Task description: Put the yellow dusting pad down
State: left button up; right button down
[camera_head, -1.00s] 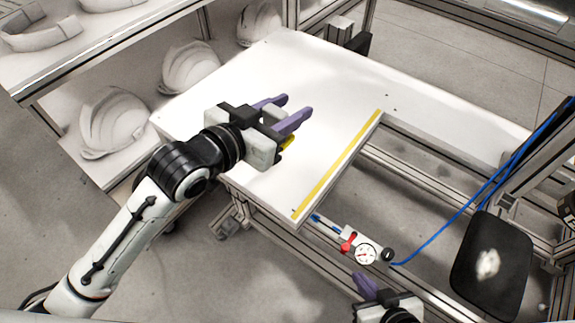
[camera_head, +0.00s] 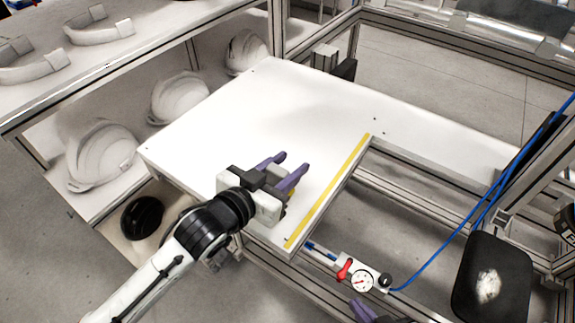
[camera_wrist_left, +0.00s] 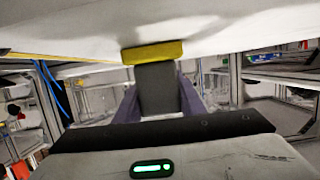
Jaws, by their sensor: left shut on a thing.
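My left gripper (camera_head: 293,162) has purple fingers and is over the near part of the white tabletop (camera_head: 250,115), left of its yellow edge strip. In the left wrist view, the left gripper (camera_wrist_left: 158,92) is shut on the dark grey handle of the yellow dusting pad (camera_wrist_left: 152,53). The pad's yellow part lies against or just off the white surface; I cannot tell whether they touch. In the head view the arm mostly hides the pad. My right gripper (camera_head: 362,310) shows only its purple fingers at the bottom edge, cut off by the frame.
Several white helmet shells (camera_head: 100,155) sit on the shelf at left. A black round object (camera_head: 142,217) lies below them. A gauge with a red lever (camera_head: 361,281) and a blue hose are right of the table. The tabletop's far part is clear.

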pick_arm(q)
jog(key=o, duration=1.1)
jog(key=shift+o, duration=0.2)
jog(key=shift+r, duration=0.1)
jog(key=v, duration=1.2)
